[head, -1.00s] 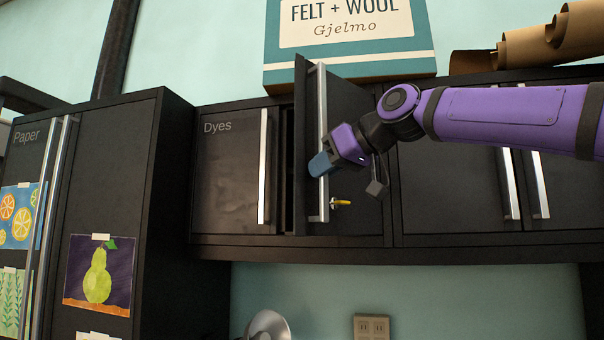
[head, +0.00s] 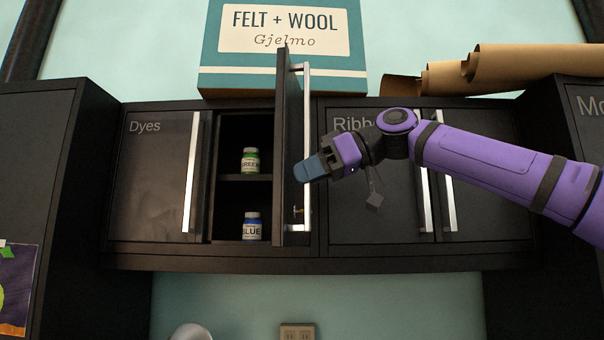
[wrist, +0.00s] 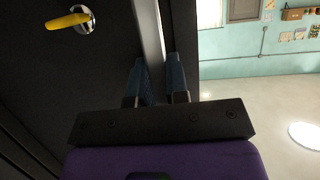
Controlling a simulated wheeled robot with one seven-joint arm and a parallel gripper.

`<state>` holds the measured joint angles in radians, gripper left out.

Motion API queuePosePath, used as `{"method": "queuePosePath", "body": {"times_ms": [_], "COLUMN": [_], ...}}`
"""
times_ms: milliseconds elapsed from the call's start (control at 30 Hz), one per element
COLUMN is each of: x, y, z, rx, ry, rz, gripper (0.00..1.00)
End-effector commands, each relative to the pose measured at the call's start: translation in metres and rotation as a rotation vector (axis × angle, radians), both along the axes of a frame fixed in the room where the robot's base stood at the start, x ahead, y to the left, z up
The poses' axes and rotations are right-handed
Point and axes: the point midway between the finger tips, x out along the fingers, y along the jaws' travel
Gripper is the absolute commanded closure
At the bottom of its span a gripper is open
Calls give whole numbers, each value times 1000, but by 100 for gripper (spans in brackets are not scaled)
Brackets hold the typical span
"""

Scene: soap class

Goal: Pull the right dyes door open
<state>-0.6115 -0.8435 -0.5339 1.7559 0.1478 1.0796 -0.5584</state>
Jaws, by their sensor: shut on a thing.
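The right dyes door (head: 286,160) is black and stands swung well out from the cabinet, seen almost edge-on in the head view. Its long silver handle (head: 306,215) runs up its outer face. My gripper (head: 309,169) is shut on this handle, around the middle of its length. In the wrist view, the two blue fingers of my gripper (wrist: 161,80) lie either side of the handle bar (wrist: 149,35). The left dyes door (head: 155,180), labelled "Dyes", is closed.
Inside the opened cabinet, a green-labelled jar (head: 250,161) stands on the shelf and a blue-labelled jar (head: 252,227) below. The closed ribbon cabinet (head: 375,200) is to the right, partly behind my arm. A Felt + Wool box (head: 285,75) and brown paper rolls (head: 490,68) lie on top.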

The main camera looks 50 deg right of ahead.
Motion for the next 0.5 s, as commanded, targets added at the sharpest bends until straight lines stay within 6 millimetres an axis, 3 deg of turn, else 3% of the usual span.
{"method": "queuePosePath", "body": {"times_ms": [233, 267, 333, 500], "x": [0, 0, 0, 0], "y": [0, 0, 0, 0], "z": [0, 0, 0, 0], "rx": [1, 1, 0, 0], "ry": [-1, -1, -1, -1], "rz": [-2, -2, -2, -1], "gripper": [100, 81, 65, 61]}}
